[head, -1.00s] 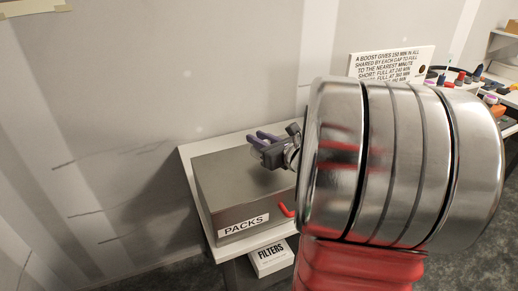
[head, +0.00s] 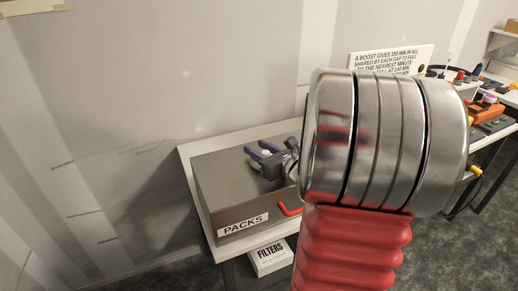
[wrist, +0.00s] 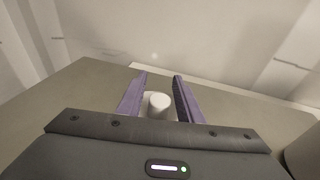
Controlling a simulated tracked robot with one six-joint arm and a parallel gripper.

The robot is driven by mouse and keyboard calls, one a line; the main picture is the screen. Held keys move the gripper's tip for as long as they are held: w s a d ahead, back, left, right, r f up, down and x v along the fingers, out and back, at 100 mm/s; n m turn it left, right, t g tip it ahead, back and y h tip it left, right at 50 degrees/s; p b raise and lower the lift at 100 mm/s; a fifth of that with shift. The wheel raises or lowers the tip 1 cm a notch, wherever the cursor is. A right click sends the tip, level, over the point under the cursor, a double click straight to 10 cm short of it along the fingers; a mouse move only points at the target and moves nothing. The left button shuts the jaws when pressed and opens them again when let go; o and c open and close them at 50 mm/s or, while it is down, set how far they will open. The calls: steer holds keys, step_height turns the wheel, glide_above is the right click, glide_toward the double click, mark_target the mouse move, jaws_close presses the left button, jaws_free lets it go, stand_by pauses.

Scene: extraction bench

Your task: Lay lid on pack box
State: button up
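The grey pack box (head: 205,200), labelled PACKS, stands on a white-topped table. A flat grey lid (head: 219,168) covers its top; it fills much of the wrist view (wrist: 80,85). Whether its edges sit fully flush I cannot tell. A white round knob (wrist: 159,104) stands up from the lid. My gripper (wrist: 160,84) is low over the lid, its purple fingers apart on either side of the knob, with small gaps showing. In the head view my gripper (head: 257,149) is partly hidden by my arm, as is the lid's right side.
A red handle (head: 289,209) sticks out at the box's front right. A white FILTERS box (head: 270,258) is below the tabletop. A printed sign (head: 395,59) stands behind. A bench with coloured items (head: 490,105) is at right. A wall rises behind the table.

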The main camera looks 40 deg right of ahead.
steer(key=shift+o, duration=0.4)
steer(key=shift+s+r, duration=0.1)
steer(key=shift+r, duration=0.05)
steer(key=shift+v, duration=5.95)
steer(key=shift+a, duration=0.15)
